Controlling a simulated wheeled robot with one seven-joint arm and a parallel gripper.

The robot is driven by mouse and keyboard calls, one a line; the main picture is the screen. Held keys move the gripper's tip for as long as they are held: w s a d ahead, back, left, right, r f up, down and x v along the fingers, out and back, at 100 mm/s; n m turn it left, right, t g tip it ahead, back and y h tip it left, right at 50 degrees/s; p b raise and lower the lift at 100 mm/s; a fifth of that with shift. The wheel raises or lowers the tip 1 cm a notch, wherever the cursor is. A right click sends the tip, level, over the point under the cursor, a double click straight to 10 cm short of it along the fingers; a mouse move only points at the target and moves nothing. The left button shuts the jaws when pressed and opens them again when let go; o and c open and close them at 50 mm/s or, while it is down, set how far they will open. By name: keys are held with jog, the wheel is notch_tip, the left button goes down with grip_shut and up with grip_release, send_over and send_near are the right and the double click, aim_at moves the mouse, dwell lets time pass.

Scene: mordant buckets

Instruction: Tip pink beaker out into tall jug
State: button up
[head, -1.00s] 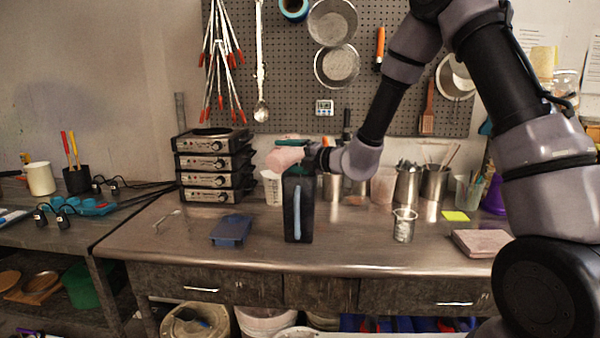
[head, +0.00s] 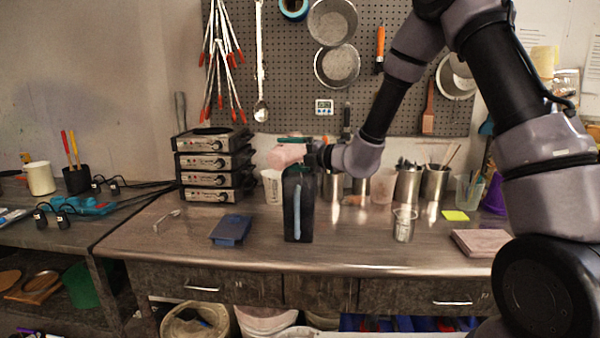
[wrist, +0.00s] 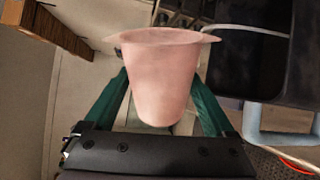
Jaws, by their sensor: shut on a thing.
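The pink beaker (head: 287,155) is held by my gripper (head: 298,147), whose green fingers close on its two sides. In the head view it lies tipped well over, above the top of the tall jug (head: 306,215). The jug is black with a pale blue-grey handle and stands upright on the bench. In the wrist view the beaker (wrist: 163,80) sits between the fingers, wide rim away from the palm. The jug (wrist: 238,75) shows at the right there, partly behind the beaker. The contents of both are hidden.
A blue tray-like item (head: 231,230) lies left of the jug. A glass beaker (head: 404,225) stands to its right, with a pinkish slab (head: 481,243) beyond. Metal containers (head: 408,185) line the back. The bench front around the jug is mostly clear.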

jog(key=shift+w+d+r+m, duration=0.25)
jog(key=shift+w+m, duration=0.1)
jog(key=shift+m, duration=0.15)
dwell(0.4)
jog(key=shift+w+d+f+m, duration=0.1)
jog(key=shift+w+f+m, duration=0.15)
jog(key=shift+m, duration=0.25)
dwell(0.6)
jog(key=shift+s, duration=0.1)
